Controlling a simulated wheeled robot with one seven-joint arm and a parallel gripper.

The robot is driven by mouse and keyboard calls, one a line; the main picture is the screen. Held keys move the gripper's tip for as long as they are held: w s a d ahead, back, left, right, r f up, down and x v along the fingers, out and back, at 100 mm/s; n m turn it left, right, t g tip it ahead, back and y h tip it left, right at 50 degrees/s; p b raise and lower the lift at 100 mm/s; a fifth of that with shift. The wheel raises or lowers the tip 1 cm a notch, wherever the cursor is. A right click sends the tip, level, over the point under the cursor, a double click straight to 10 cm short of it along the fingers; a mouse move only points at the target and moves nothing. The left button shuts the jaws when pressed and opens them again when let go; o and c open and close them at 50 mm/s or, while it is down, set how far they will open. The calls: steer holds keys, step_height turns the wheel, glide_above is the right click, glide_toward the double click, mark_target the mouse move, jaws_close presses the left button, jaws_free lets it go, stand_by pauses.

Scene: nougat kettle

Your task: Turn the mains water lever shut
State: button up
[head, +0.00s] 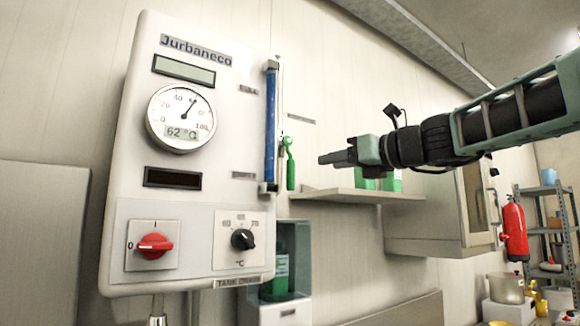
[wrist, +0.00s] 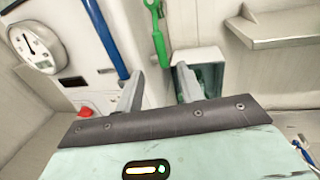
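A green lever (head: 290,165) hangs straight down on the wall, just right of the boiler's blue sight tube; no label on it is readable, so I cannot confirm that it is the mains water lever. In the wrist view the green lever (wrist: 160,42) shows at the top centre, beyond the fingers. My gripper (head: 326,159) is to the right of the lever in the head view, apart from it. In the wrist view my gripper (wrist: 160,73) has its two fingers spread with nothing between them.
The white boiler (head: 190,100) carries a gauge, a red knob (head: 154,246) and a black knob (head: 243,239). A shelf (head: 350,195) sticks out below my gripper in the head view. An open box with a green bottle (head: 275,268) is on the wall below the lever.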

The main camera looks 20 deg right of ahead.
mark_target(291, 170)
steer(key=p+x, duration=0.4)
steer(key=x, duration=0.9)
steer(key=shift+w+a, duration=0.2)
jaws_close()
